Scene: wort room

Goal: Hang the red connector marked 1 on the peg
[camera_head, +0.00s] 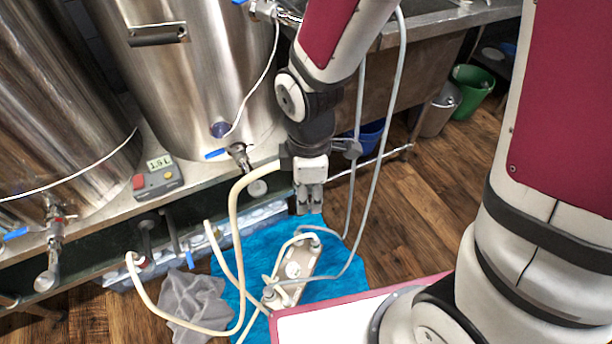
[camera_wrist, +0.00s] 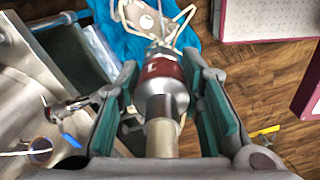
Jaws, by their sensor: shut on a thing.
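In the wrist view a red-banded connector (camera_wrist: 165,69) with a silver collar and pipe lies between the teal pads of my gripper (camera_wrist: 162,88). A small pale mark shows on its red band, too blurred to read surely. My gripper is shut on it. In the head view my gripper (camera_head: 309,207) points down in front of the steel stand, above the blue cloth, and the held connector cannot be made out. Dark peg-like parts (camera_head: 147,238) stick out of the stand's front at left; I cannot tell which is the peg. Another hose end with red (camera_head: 138,262) is beside them.
Steel tanks (camera_head: 200,90) with valves (camera_head: 238,153) stand behind and left. A cream hose (camera_head: 234,215) loops past my gripper. A pale fitting with hoses (camera_head: 295,270) lies on the blue cloth (camera_head: 345,262). A grey cloth (camera_head: 192,300) lies left.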

